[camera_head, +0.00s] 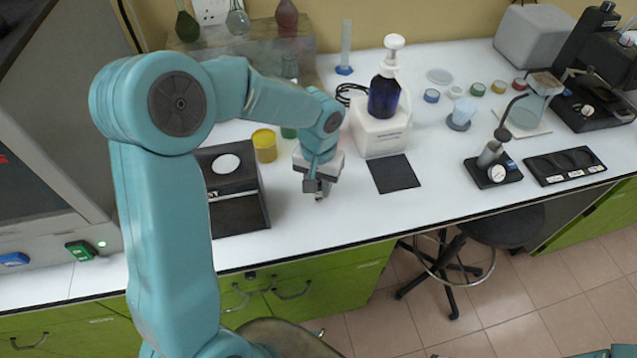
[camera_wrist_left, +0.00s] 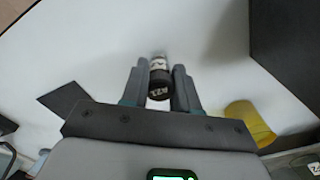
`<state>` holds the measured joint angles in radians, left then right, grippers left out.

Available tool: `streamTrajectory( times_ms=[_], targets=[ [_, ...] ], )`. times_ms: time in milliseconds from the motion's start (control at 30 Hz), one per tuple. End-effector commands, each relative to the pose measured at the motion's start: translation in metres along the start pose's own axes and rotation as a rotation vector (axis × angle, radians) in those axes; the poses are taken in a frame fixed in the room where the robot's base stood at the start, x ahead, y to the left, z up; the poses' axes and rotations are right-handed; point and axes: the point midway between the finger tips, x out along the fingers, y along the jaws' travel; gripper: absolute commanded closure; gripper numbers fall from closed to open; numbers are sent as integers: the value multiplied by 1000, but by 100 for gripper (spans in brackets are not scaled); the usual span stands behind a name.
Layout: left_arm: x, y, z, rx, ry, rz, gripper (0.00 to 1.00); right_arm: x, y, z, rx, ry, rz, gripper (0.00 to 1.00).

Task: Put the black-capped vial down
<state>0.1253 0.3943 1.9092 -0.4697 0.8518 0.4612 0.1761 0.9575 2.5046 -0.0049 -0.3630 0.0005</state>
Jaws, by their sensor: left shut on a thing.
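The black-capped vial (camera_wrist_left: 160,82) shows in the left wrist view between my left gripper's two fingers, its dark cap with white marking facing the camera. My left gripper (camera_wrist_left: 160,88) is shut on it. In the head view my left gripper (camera_head: 318,193) is over the white bench, between the black scale-like box and the black mat. The vial is mostly hidden there by the gripper. I cannot tell whether its base touches the bench. My right gripper is not in view.
A black box with a white disc (camera_head: 232,195) stands left of the gripper, with a yellow jar (camera_head: 264,146) behind it. A black mat (camera_head: 393,174) lies to the right, before a white block (camera_head: 378,135) holding a dark blue bottle (camera_head: 384,97). Bare bench (camera_head: 300,228) lies in front.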

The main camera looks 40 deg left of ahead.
Motion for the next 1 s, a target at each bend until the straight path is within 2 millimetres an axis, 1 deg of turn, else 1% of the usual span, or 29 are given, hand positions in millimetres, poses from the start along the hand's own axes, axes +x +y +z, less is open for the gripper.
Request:
streamTrajectory(
  times_ms=[67, 267, 400, 433, 500, 800, 867, 900, 967, 1000],
  targets=[
    [3, 0, 0, -1, 1, 1, 100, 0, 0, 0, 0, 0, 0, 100],
    [3, 0, 0, -1, 2, 1, 100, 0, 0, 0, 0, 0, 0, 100],
    [8, 0, 0, -1, 2, 1, 100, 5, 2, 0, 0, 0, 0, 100],
    [7, 0, 0, -1, 2, 1, 64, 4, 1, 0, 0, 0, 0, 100],
    [6, 0, 0, -1, 1, 1, 45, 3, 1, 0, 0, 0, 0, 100],
    [4, 0, 0, -1, 1, 1, 45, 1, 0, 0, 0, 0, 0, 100],
    [-1, 0, 0, -1, 1, 1, 45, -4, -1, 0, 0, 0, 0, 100],
    [-4, 0, -1, -1, 5, 1, 45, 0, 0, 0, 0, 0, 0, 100],
    [-14, 0, -2, -2, 7, 1, 45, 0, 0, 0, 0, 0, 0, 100],
    [-23, 0, -2, -3, 7, 2, 45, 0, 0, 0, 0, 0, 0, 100]
  ],
)
